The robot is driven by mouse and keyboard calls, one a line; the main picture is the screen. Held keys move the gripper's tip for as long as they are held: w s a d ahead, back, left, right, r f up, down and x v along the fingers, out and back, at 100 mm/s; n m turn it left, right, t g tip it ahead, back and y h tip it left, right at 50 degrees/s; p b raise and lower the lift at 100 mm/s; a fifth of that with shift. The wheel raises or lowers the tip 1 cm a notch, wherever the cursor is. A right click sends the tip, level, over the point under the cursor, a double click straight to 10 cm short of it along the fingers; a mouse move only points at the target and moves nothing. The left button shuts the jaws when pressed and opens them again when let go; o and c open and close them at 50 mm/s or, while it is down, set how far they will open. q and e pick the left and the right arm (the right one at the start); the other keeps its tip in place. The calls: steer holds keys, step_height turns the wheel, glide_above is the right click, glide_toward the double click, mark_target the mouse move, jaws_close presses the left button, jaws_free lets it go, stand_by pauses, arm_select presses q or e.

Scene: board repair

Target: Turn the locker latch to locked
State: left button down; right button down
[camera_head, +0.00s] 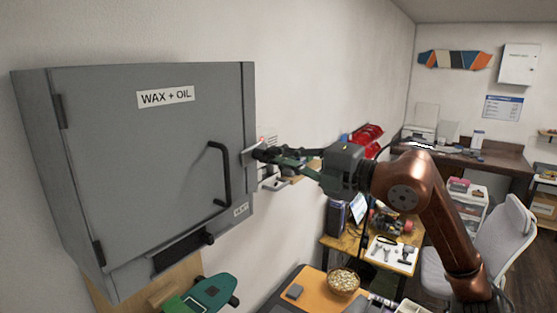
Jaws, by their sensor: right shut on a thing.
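The grey locker (140,190) hangs on the wall at the left, with a "WAX + OIL" label on its door. The door looks closed, with a black bar handle (227,175) near its right edge. The latch (250,156) is at the locker's right edge, beside the handle, mostly hidden by my fingers. My right gripper (263,154) reaches in from the right, its fingers shut on the latch. The latch's exact angle cannot be told. My left gripper is not in view.
A green board (205,294) is under the locker. A grey chair (490,255) stands at the right.

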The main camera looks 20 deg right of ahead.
steer(key=shift+f+m, duration=0.1)
steer(key=shift+m, duration=0.5)
steer(key=c, duration=2.1)
jaws_free()
steer(key=v, duration=1.2)
steer(key=shift+d, duration=0.1)
